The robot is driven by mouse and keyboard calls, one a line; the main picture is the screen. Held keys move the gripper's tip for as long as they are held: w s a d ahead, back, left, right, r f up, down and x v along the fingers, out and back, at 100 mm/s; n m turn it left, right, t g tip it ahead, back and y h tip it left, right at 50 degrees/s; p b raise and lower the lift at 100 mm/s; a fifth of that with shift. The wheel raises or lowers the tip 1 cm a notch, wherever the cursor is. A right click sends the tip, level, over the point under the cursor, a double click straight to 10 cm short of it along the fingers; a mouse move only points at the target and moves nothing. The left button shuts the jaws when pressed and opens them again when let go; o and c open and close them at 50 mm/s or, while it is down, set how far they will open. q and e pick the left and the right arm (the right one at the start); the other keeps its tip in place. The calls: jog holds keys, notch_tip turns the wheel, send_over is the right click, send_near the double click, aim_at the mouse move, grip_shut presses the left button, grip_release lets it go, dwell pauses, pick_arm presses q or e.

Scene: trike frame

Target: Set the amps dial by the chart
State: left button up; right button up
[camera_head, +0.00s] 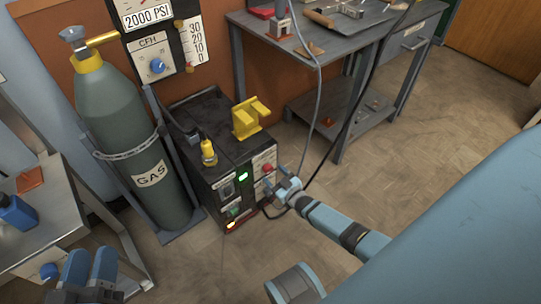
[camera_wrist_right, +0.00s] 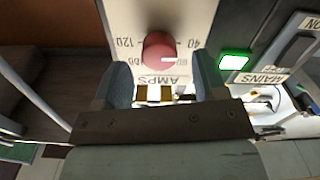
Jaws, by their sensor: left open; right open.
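The red amps dial (camera_wrist_right: 158,50) sits on a pale panel (camera_wrist_right: 185,15) marked AMPS, 40 and 120. Its white mark points to the right in the right wrist view, where the lettering is upside down. In the head view the dial (camera_head: 267,168) is on the front of the dark welder (camera_head: 213,167). My right gripper (camera_head: 289,187) is open just in front of it. In the wrist view its fingers (camera_wrist_right: 162,72) flank the dial; contact cannot be told. My left gripper (camera_head: 90,265) is open and empty at the lower left. I cannot make out the chart.
A green gas cylinder (camera_head: 140,135) stands left of the welder. A lit green switch (camera_wrist_right: 234,62) and the MAINS switch are right of the dial in the wrist view. Cables hang behind my right gripper. A workbench (camera_head: 335,40) stands behind; the floor at right is clear.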

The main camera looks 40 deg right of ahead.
pick_arm(q)
jog(key=r+p, duration=0.1)
jog(key=r+t, duration=0.1)
jog(key=r, duration=0.1)
jog(key=r+t+p, duration=0.1)
jog(key=r, duration=0.1)
jog(key=shift+s+a+p, duration=0.2)
jog(key=shift+s+p, duration=0.05)
jog(key=shift+p, duration=0.1)
pick_arm(e)
jog(key=s, duration=1)
jog(key=shift+s+d, duration=0.4)
jog(key=shift+d, duration=0.05)
pick_arm(q)
jog(key=shift+f+n, duration=0.1)
jog(key=shift+n, duration=0.2)
